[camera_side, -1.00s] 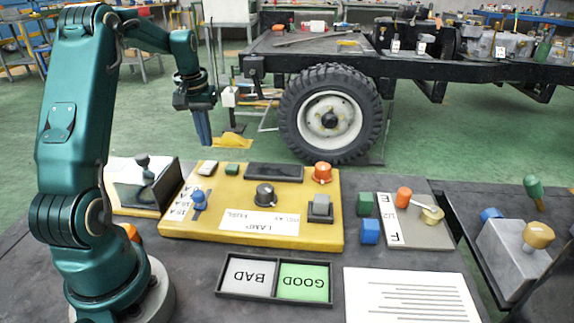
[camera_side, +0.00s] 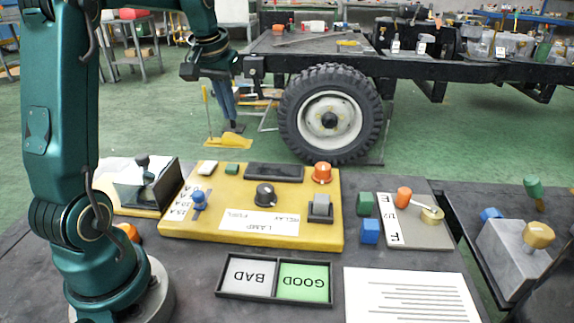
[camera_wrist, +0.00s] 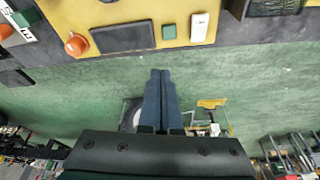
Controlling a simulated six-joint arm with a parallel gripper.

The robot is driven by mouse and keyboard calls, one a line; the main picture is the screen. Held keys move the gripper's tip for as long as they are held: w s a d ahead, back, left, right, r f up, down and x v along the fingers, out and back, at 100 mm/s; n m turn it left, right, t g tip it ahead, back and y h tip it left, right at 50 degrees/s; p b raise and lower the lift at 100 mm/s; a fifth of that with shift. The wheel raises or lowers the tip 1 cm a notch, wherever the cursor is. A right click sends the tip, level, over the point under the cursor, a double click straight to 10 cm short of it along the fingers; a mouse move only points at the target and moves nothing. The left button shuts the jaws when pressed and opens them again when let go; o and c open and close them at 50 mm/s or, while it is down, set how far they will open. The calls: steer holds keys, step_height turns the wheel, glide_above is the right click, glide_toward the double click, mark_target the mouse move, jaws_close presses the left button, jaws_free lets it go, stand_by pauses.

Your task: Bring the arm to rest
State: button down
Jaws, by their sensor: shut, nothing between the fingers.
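My gripper (camera_side: 230,112) hangs in the air in the side view, above and behind the back edge of the workbench, left of the truck wheel. Its blue fingers point down and touch nothing. In the wrist view the two fingers (camera_wrist: 160,76) lie together, shut and empty, with green floor beyond them. My teal arm rises from its base at the left of the bench and reaches over at the top of the side view.
A yellow test panel (camera_side: 180,225) with knobs and an orange lamp lies on the bench. A BAD/GOOD tray (camera_side: 222,285), a paper sheet (camera_side: 408,300) and a grey box (camera_side: 512,255) are nearby. A truck wheel (camera_side: 330,115) stands behind, with open floor around it.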

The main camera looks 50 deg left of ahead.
steer(key=s+d+r+m+t, duration=0.1)
steer(key=s+d+r+m, duration=0.1)
steer(key=d, duration=0.5)
steer(key=s+d+r+m+t, duration=0.1)
steer(key=s+d+r+m, duration=0.15)
steer(key=d, duration=0.45)
steer(key=s+d+f+m+h, duration=0.2)
steer(key=s+d+f, duration=0.4)
steer(key=s, duration=0.3)
steer(key=shift+s+d+f+t, duration=0.15)
steer(key=shift+s+t, duration=0.2)
steer(key=shift+t, duration=0.05)
